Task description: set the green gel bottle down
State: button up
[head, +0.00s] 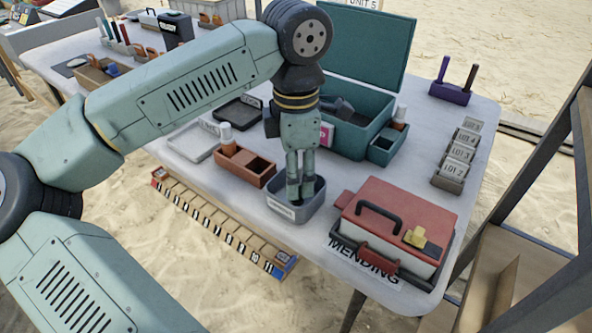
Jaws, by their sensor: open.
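My gripper (300,190) points straight down over the small grey-blue bin (285,211), with its fingertips inside the bin's rim. The fingers are a little apart. The bin stands near the table's front edge and has a white label on its front. I cannot make out a green gel bottle anywhere. The fingers and the bin's walls hide most of the bin's inside, so I cannot tell whether the bottle is in there.
An open teal crate (348,142) stands behind my gripper. A red-lidded case (403,217) sits close on the right, on the MENDING mat. A brown divided box (247,165) is close on the left. A purple stand (449,92) and card rack (447,183) line the right edge.

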notch_tip(320, 180, up, 12)
jog(key=shift+r, duration=0.2)
dwell(0.4)
